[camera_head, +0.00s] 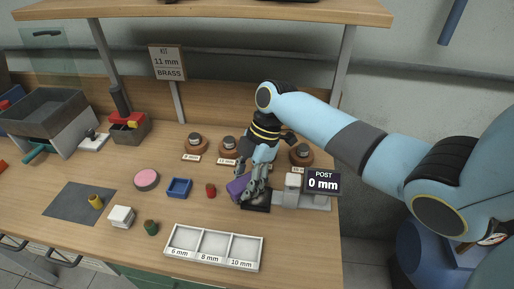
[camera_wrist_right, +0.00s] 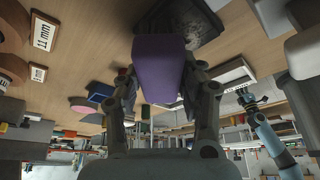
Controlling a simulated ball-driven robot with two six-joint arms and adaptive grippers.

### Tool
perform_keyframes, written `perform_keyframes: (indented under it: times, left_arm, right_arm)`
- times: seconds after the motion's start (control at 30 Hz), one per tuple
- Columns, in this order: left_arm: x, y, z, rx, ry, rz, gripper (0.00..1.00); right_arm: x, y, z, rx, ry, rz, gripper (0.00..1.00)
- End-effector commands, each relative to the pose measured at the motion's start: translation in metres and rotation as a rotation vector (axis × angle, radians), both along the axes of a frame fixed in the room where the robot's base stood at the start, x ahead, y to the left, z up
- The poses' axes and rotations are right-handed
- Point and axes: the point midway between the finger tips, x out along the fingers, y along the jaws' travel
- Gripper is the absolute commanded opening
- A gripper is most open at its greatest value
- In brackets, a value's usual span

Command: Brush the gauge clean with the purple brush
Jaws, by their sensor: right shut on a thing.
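My right gripper (camera_head: 256,184) is shut on the purple brush (camera_head: 238,187). In the right wrist view the brush (camera_wrist_right: 158,68) sits between both fingers of the right gripper (camera_wrist_right: 162,85). The brush is over or beside a dark pad (camera_head: 257,207), also seen in the right wrist view (camera_wrist_right: 190,20); whether they touch is unclear. The gauge (camera_head: 293,181) is a grey block on a pale base, just right of the gripper, with a black display (camera_head: 322,183) reading "POST 0 mm". My left gripper (camera_wrist_right: 247,100) shows small in the right wrist view; its jaws are unclear.
A white three-part tray (camera_head: 213,248) labelled 6, 8 and 10 mm lies in front. A blue tray (camera_head: 179,188), red piece (camera_head: 211,190), pink disc (camera_head: 147,180) and white block (camera_head: 121,217) lie left. Round brown stands (camera_head: 195,143) stand behind. A sign (camera_head: 167,62) reads "11 mm BRASS".

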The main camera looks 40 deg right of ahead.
Motion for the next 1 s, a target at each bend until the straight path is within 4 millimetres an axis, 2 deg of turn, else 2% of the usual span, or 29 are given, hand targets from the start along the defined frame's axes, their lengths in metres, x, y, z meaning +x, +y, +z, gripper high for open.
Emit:
perform_keyframes:
  times: [0.43, 0.9, 1.0]
  left_arm:
    - [0.0, 0.001, 0.004, 0.001, -0.001, 0.0, 0.4]
    - [0.002, 0.002, 0.055, 0.002, -0.003, -0.001, 0.4]
    - [0.002, 0.002, 0.061, 0.002, -0.003, -0.001, 0.4]
  right_arm:
    - [0.004, 0.004, 0.006, 0.002, -0.002, 0.0, 0.12]
    - [0.004, 0.004, 0.057, 0.002, -0.003, 0.0, 0.12]
    - [0.004, 0.004, 0.063, 0.002, -0.003, 0.0, 0.12]
